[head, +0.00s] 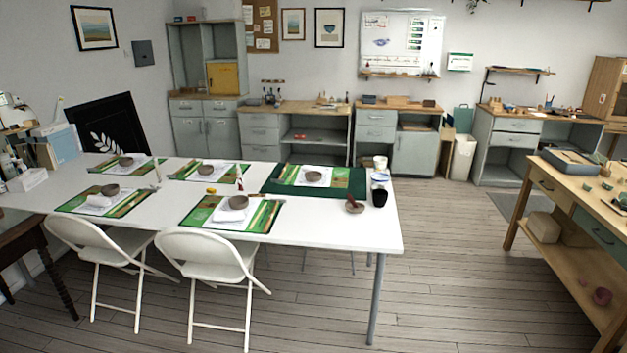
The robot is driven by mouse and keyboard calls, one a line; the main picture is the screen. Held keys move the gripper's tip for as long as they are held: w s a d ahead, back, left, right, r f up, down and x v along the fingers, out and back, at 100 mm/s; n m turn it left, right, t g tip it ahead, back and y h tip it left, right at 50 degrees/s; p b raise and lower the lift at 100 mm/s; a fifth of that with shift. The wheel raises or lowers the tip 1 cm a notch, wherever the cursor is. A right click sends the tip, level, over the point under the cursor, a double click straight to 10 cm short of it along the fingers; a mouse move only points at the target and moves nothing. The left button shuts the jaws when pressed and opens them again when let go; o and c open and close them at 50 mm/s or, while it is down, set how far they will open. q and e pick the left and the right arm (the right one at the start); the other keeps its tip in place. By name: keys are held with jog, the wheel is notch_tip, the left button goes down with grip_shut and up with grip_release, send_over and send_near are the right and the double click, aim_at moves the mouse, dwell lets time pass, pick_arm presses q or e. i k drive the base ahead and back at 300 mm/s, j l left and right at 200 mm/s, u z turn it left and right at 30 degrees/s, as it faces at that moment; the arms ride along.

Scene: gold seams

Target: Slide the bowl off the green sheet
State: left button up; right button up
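Several grey-brown bowls stand on green sheets on the long white table, so I cannot tell for sure which pair is meant. One bowl (313,176) rests on a white paper or cloth at the middle of the widest, dark green sheet (353,182), at the table's back right. Another bowl (238,202) stands on the front green sheet (270,212). Further bowls (110,190) sit on the sheets to the left. Neither of my grippers is in view.
The white table (330,232) has bare room at its front right. A small bowl (354,206) with a reddish tool, a black cup (379,197) and a white container stand near its right end. Two white folding chairs (205,255) block the front side. Floor is open to the right.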

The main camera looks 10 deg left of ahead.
aim_at(312, 174)
jog(key=i+l+z, duration=0.4)
jog(key=i, duration=0.2)
jog(key=i+l+z, duration=0.1)
jog(key=i+z, duration=0.35)
jog(key=i, duration=0.2)
jog(key=i+z, duration=0.4)
jog(key=i, duration=0.25)
jog(key=i+u, duration=0.15)
jog(key=i, duration=0.35)
jog(key=i+u, duration=0.1)
jog(key=i, duration=0.4)
jog(key=i+l+u, duration=0.15)
jog(key=i, duration=0.35)
jog(key=i+l+u, duration=0.15)
jog(key=i, duration=0.35)
jog(key=i+j+u, duration=0.1)
jog(key=i+u, duration=0.25)
jog(key=i, duration=0.2)
jog(key=i+u, duration=0.3)
jog(key=i, duration=0.3)
jog(key=i+l+u, duration=0.35)
jog(key=i, duration=0.2)
jog(key=i+l+u, duration=0.1)
jog(key=i+u, duration=0.35)
jog(key=i+l+u, duration=0.25)
jog(key=u, duration=0.2)
jog(key=i+l+u, duration=0.6)
jog(key=l+u, duration=0.3)
jog(key=j, duration=0.1)
